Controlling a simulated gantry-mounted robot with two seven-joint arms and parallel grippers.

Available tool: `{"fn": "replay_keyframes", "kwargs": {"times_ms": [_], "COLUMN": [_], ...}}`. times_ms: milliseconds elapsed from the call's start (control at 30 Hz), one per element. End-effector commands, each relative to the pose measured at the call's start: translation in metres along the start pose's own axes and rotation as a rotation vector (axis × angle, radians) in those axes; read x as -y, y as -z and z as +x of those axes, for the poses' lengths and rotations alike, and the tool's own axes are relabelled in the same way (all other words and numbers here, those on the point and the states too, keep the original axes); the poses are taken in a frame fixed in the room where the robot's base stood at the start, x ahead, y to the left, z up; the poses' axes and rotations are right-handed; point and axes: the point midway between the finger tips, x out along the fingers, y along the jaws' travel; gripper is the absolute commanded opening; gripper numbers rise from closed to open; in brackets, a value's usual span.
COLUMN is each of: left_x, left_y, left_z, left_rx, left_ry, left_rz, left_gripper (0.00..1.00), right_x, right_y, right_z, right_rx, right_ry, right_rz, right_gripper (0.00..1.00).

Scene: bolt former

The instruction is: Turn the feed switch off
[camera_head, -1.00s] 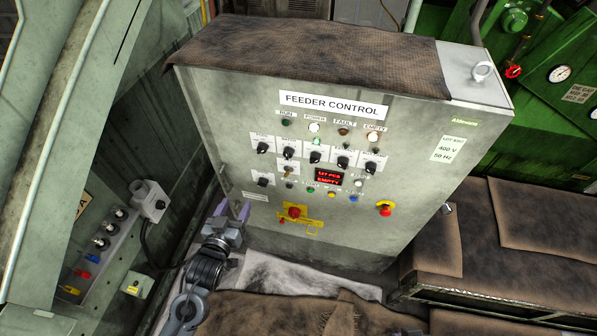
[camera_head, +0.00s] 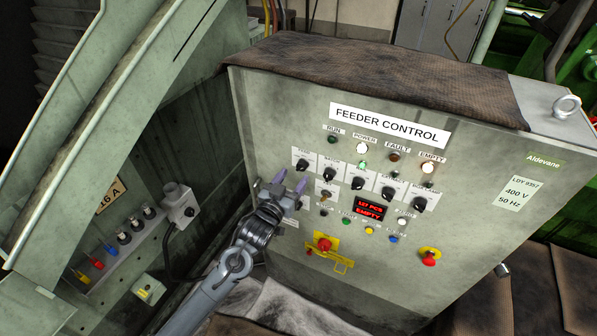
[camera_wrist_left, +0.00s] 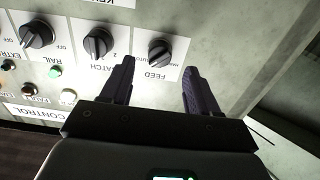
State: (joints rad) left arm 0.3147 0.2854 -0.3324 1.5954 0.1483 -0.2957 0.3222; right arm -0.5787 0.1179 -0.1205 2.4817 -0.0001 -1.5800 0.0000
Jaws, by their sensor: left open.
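The feed switch (camera_head: 302,165) is a black rotary knob on a white plate at the left end of the upper knob row. It also shows in the left wrist view (camera_wrist_left: 160,53), above the word FEED. I cannot read its setting surely. My left gripper (camera_head: 291,181) is open, with its purple fingers just below the switch in the head view. In the left wrist view the open fingers (camera_wrist_left: 158,76) point at the switch, one to each side. Whether they touch it cannot be told. My right gripper is out of view.
The feeder control cabinet (camera_head: 290,115) carries several similar knobs close by, the nearest being the batch knob (camera_head: 330,173). Below are a red display (camera_head: 369,209), push buttons, a red-and-yellow switch (camera_head: 324,244) and an emergency stop (camera_head: 429,257). A grey machine frame stands left.

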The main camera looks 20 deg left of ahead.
Motion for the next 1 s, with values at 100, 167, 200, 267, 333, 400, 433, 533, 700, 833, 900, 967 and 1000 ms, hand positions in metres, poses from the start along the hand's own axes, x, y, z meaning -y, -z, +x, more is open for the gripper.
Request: {"fn": "replay_keyframes", "kwargs": {"times_ms": [100,167,200,267,333,400,433,533,700,833,900,967,1000], "left_x": [0.0,0.0,0.0,0.0,0.0,0.0,0.0,0.0,0.0,0.0,0.0,0.0,0.0], "left_y": [0.001,0.0,0.0,0.0,0.0,-0.001,-0.001,-0.001,-0.001,-0.001,-0.001,-0.001,-0.001], "left_z": [0.019,0.025,0.029,0.034,0.038,0.04,0.041,0.042,0.042,0.042,0.042,0.042,0.042], "left_rx": [0.0,0.0,0.0,0.0,0.001,0.001,0.001,0.002,0.001,0.001,0.001,0.001,0.001], "left_ry": [0.0,0.0,0.0,0.0,0.0,-0.001,-0.001,-0.001,-0.001,-0.001,0.0,0.0,0.0], "left_rz": [0.0,0.0,0.0,0.0,0.001,0.001,0.001,0.001,0.0,0.0,0.0,0.0,0.0], "left_gripper": [0.6,0.6,0.6,0.6,0.6,0.6,0.6,0.6,0.6,0.45,0.34,0.25,0.19], "right_x": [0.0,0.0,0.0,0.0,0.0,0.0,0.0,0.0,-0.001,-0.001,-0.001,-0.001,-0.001], "right_y": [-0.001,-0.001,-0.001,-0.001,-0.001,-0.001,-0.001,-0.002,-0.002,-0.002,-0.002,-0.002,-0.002], "right_z": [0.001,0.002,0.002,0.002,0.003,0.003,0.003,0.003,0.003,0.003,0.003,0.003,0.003], "right_rx": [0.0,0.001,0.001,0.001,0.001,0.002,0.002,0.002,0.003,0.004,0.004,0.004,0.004], "right_ry": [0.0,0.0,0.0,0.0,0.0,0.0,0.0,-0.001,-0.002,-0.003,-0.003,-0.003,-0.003], "right_rz": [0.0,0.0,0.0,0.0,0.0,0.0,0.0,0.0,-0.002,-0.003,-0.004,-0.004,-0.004], "right_gripper": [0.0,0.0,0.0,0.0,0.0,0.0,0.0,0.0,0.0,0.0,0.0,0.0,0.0]}}
